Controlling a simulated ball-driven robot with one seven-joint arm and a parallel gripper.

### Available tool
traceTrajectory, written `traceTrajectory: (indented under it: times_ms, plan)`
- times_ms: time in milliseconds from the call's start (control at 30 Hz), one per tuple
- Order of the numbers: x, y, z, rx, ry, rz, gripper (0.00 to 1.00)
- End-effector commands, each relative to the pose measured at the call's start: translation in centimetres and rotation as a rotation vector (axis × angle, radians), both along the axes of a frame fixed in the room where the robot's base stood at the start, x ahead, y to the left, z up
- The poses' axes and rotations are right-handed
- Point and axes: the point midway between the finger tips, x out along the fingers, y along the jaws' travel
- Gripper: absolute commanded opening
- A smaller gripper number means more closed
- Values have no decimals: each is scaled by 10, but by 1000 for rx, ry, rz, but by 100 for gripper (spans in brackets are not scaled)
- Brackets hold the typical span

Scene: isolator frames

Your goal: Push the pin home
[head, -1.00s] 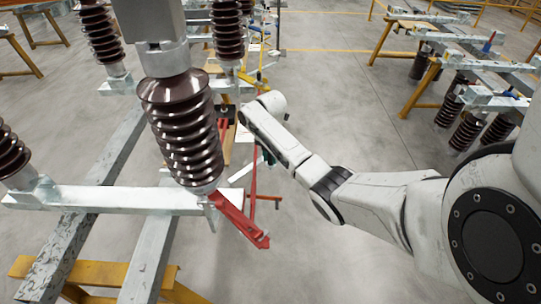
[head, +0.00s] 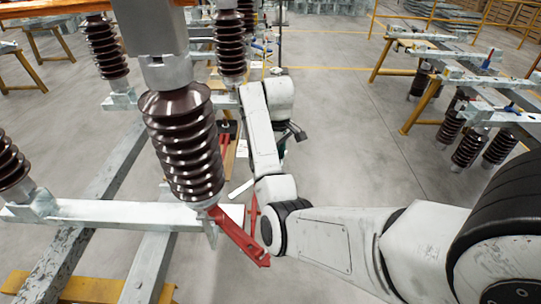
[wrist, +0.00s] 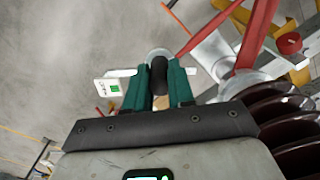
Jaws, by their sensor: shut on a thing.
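In the wrist view my gripper (wrist: 160,90) has two green fingers closed on a dark rounded piece (wrist: 158,73), which looks like the head or grip of the pin. A round grey end shows just beyond the fingertips. The pin's shaft and its hole are hidden, so I cannot tell how deep it sits. A white tag with a green square (wrist: 113,88) is beside the left finger. In the head view my forearm hides most of the gripper; only a dark part of the hand shows at its right.
A red bar (head: 238,236) juts from the base of the brown ribbed insulator (head: 183,140), close to my elbow. In the wrist view red bars (wrist: 256,35) and brown insulator discs (wrist: 285,125) are close at the right. Open floor (head: 345,130) is right of my arm.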

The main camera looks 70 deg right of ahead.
Motion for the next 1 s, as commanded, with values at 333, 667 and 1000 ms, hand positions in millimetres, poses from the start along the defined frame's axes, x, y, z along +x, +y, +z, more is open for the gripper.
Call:
traceTrajectory:
  times_ms: [333, 667, 1000]
  plan:
    - [3, 46, 17, 0, -6, -474, 0]
    - [15, 134, 14, -2, -1, -984, 0]
    - [-2, 210, -8, -3, -1, -1349, 0]
